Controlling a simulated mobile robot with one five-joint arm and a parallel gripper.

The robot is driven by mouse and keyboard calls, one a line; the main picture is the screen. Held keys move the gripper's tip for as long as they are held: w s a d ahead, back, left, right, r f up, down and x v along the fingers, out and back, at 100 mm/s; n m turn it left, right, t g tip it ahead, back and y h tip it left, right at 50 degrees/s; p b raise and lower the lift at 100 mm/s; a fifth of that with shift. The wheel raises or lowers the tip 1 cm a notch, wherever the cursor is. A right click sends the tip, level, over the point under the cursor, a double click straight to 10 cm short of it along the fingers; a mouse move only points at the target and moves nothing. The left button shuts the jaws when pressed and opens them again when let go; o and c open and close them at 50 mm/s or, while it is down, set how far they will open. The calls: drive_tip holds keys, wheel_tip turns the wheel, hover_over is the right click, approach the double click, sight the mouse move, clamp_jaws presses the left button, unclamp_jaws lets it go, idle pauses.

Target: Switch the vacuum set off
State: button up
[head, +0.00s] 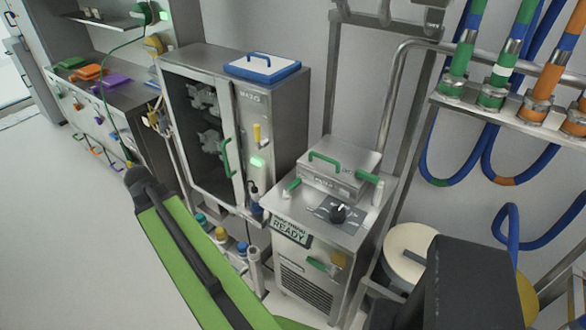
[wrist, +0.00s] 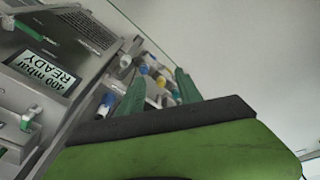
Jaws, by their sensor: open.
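A grey metal unit (head: 335,245), which looks like the vacuum set, stands right of centre in the head view. Its display (head: 290,232) is lit and says READY; in the wrist view the display (wrist: 45,72) reads 400 mbar READY. A black round knob (head: 338,212) sits on its sloped top panel. A green part (head: 318,264) and a yellow part (head: 339,259) are on its front, below the display. My gripper (wrist: 158,88) is open in the wrist view, its two green fingers apart with nothing held. The fingers do not touch the unit.
A glass-door cabinet (head: 205,130) with a blue-rimmed tray (head: 262,68) on top stands left of the unit. Capped bottles (head: 220,233) stand low between them. A round pale-topped drum (head: 410,250) is at right, below blue hoses (head: 440,165). Floor at left is clear.

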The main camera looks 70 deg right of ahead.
drive_tip(key=s+d+r+m+h+p, duration=0.1)
drive_tip(key=s+d+r+m+p, duration=0.25)
drive_tip(key=d, duration=0.55)
drive_tip(key=s+d+r+m+p, duration=0.1)
drive_tip(key=s+d+r+m, duration=0.25)
drive_tip(key=s+d, duration=0.45)
drive_tip(key=m+g+h+p, duration=0.1)
drive_tip(key=m+g+p, duration=0.15)
drive_tip(key=m, duration=0.25)
approach(295, 182)
drive_tip(key=shift+t, duration=0.25)
drive_tip(key=b+x, duration=0.9)
drive_tip(key=b, duration=0.6)
drive_tip(key=shift+s+d+f, duration=0.1)
drive_tip(key=shift+s+f, duration=0.05)
clamp_jaws()
